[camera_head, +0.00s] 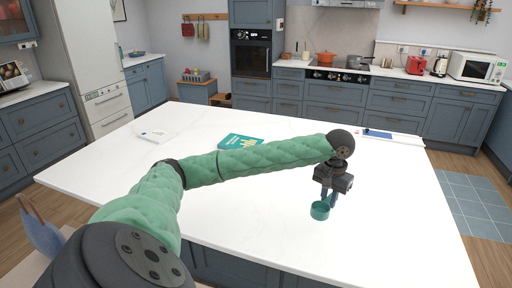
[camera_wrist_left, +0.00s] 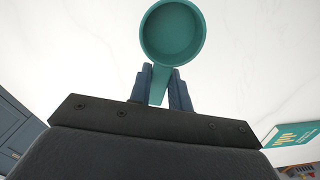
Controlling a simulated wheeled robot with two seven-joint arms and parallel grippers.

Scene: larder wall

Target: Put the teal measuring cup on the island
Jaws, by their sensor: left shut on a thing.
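The teal measuring cup (camera_head: 320,211) is at the white-topped island (camera_head: 280,220), near its front right part. My left gripper (camera_head: 329,199) points down and is shut on the cup's handle. In the left wrist view the round cup (camera_wrist_left: 172,32) is seen from above, empty, with its handle between the two fingers of the left gripper (camera_wrist_left: 163,88). The cup is very close to the island top; I cannot tell whether it touches it. My right gripper is not in view.
A teal book (camera_head: 240,141) lies on the island's far side, with a white item (camera_head: 153,134) to its left and a blue item (camera_head: 377,134) near the far right edge. The island top around the cup is clear. Cabinets and a stove line the back wall.

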